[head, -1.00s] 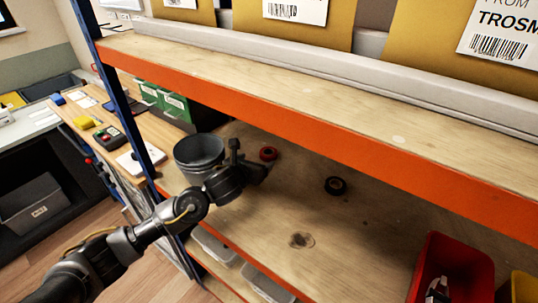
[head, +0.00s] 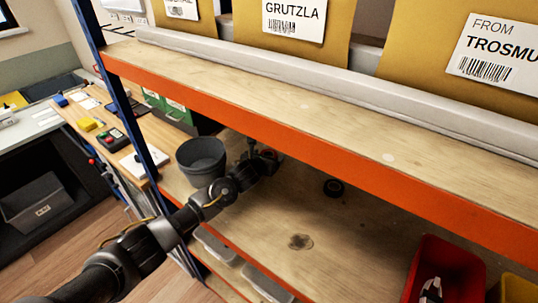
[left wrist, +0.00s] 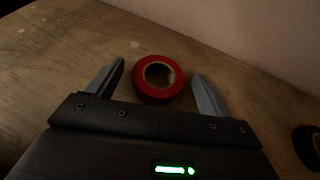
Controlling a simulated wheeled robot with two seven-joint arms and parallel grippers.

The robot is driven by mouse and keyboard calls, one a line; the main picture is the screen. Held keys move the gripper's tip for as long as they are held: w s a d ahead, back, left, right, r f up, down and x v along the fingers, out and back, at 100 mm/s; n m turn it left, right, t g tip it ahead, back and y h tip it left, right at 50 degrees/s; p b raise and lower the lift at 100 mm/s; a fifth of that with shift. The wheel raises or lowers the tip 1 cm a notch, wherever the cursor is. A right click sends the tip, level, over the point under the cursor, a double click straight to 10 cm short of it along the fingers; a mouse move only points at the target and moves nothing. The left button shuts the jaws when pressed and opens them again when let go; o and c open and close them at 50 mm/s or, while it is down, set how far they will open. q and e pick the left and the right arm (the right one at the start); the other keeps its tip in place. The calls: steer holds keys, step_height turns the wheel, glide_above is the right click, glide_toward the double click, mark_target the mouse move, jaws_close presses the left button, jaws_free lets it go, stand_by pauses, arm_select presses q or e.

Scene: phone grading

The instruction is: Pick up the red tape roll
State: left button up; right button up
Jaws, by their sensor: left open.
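The red tape roll (left wrist: 145,90) lies flat on the wooden shelf board (left wrist: 60,45) in the left wrist view. It sits between and slightly ahead of the two open fingers of my left gripper (left wrist: 160,88), with a gap on each side. My right gripper is not in view.
A black tape roll (head: 334,187) lies to the right on the same shelf and shows in the left wrist view (left wrist: 309,146). A dark grey bucket (head: 202,160) stands left of my gripper. The orange shelf beam (head: 300,132) crosses above. A red bin (head: 444,275) stands front right.

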arm_select(q)
steer(key=shift+w+f, duration=0.1)
steer(key=shift+w, duration=0.1)
steer(key=c, duration=1.1)
steer(key=shift+o, duration=0.2)
steer(key=shift+r, duration=0.7)
steer(key=s+d+r+b, duration=0.1)
steer(key=s+r+b, duration=0.2)
steer(key=s+r, duration=0.8)
steer(key=s, duration=0.3)
steer(key=shift+r, duration=0.3)
